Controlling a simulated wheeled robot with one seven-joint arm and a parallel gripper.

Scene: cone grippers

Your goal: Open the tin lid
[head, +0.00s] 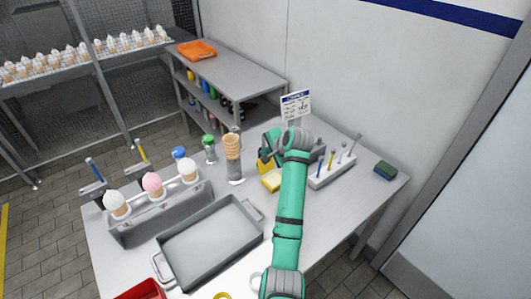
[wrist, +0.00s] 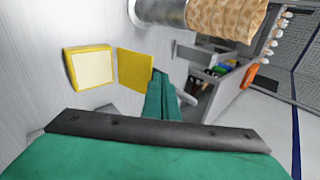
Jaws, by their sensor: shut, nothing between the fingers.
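The tin (head: 272,180) is a small yellow box on the table, just left of my green arm in the head view. In the wrist view the tin (wrist: 90,68) shows a cream face with a yellow rim. Its yellow lid (wrist: 135,69) stands beside it as a separate flat panel, apparently swung open; in the head view the lid (head: 264,167) rises behind the tin. My gripper (wrist: 160,78) is shut and empty, with its tips close to the lid's edge; I cannot tell if they touch. In the head view my gripper (head: 265,156) is partly hidden near the lid.
A cone stack in a holder (head: 233,160) stands left of the tin. A grey tray (head: 210,243) and a rack of ice cream cones (head: 160,218) are further left. A white holder with tools (head: 332,172) and a green sponge (head: 385,171) are to the right.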

